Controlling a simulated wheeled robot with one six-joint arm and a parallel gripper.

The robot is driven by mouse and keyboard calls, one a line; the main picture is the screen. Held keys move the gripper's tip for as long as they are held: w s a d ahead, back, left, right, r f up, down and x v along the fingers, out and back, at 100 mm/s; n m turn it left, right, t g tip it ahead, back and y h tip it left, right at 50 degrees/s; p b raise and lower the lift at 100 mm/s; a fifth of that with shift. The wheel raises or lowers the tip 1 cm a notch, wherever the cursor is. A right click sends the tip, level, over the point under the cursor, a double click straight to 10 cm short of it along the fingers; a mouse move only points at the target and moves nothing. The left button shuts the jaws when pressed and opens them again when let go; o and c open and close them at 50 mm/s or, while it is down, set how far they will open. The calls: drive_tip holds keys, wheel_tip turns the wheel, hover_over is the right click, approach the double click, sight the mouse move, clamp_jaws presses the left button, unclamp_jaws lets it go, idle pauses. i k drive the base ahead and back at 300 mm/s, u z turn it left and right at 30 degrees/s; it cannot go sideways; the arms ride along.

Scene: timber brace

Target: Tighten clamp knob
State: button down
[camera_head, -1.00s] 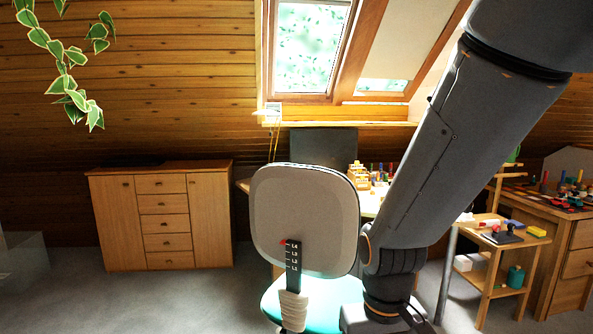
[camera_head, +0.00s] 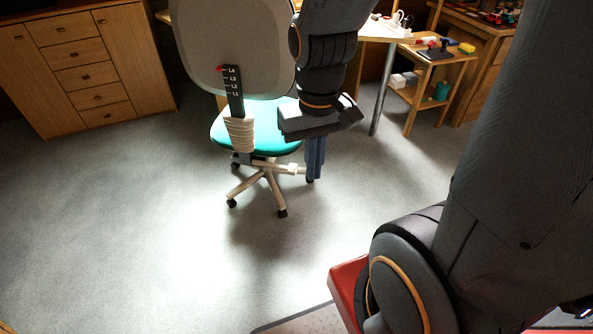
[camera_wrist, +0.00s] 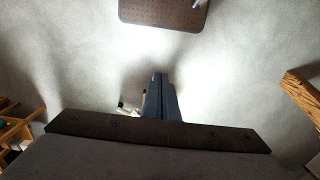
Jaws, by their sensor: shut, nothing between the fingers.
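No clamp knob can be made out in either view. An office chair (camera_head: 197,48) stands in the head view with a grey back, a teal seat and a pale five-legged base. A dark strip (camera_head: 234,90) with level marks and a small red pointer (camera_head: 219,69) runs down its back. My gripper (camera_head: 316,174) points down just right of the seat, above or beside the base; whether it touches is unclear. In the wrist view my gripper (camera_wrist: 161,78) has its two blue-grey fingers together, with nothing between them.
A wooden cabinet (camera_head: 82,60) stands at the left. Behind the chair is a desk; right of it a small shelf cart (camera_head: 411,100) holds coloured items. Grey floor (camera_head: 120,230) is clear in front. A brown panel (camera_wrist: 165,12) shows in the wrist view.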

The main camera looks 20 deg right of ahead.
sight(292, 169)
drive_tip(key=u, duration=2.25)
drive_tip(key=k, duration=1.3)
drive_tip(key=z, duration=2.2)
drive_tip(key=i, duration=0.45)
